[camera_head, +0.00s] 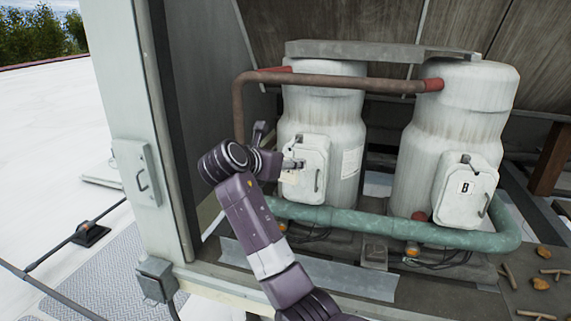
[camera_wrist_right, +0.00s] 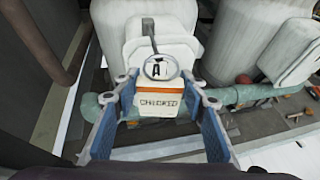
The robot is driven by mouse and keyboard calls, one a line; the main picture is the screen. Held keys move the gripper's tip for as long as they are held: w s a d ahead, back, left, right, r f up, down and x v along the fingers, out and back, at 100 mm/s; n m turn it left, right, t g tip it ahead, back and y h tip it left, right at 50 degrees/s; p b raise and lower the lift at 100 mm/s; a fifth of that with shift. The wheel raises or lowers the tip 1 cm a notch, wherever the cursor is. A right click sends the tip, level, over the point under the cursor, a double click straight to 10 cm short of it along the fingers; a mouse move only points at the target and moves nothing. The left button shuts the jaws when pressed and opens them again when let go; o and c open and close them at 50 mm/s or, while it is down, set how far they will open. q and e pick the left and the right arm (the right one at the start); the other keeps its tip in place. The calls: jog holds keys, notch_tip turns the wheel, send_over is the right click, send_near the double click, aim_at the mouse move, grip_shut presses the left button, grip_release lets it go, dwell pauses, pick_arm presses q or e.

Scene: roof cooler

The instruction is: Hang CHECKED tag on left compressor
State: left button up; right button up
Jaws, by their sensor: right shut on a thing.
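The left compressor (camera_head: 325,110) is a white, stained cylinder with a white box (camera_head: 314,155) on its front. In the right wrist view this box (camera_wrist_right: 135,32) shows a dark peg or handle and a label "A". The white CHECKED tag (camera_wrist_right: 158,103) with an orange stripe is between the blue-padded fingers of my right gripper (camera_wrist_right: 157,115). Its ring (camera_wrist_right: 161,67) overlaps the "A" label in this view; I cannot tell whether it touches the peg. In the head view my right gripper (camera_head: 290,166) is in front of the box, its fingers partly hidden. My left gripper is out of view.
The right compressor (camera_head: 465,110) carries a box marked "B" (camera_head: 466,190). A brown pipe (camera_head: 335,80) crosses above, and a green pipe (camera_head: 370,227) runs along the front below. The cabinet's side post (camera_head: 165,130) stands at left. Debris (camera_head: 541,283) lies at lower right.

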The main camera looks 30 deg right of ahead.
jog(key=w+d, duration=0.1)
jog(key=w+d+f, duration=0.1)
jog(key=d, duration=0.1)
jog(key=shift+w, duration=0.3)
jog(key=shift+d, duration=0.1)
jog(key=shift+f, duration=0.15)
dwell(0.6)
jog(key=o, duration=1.2)
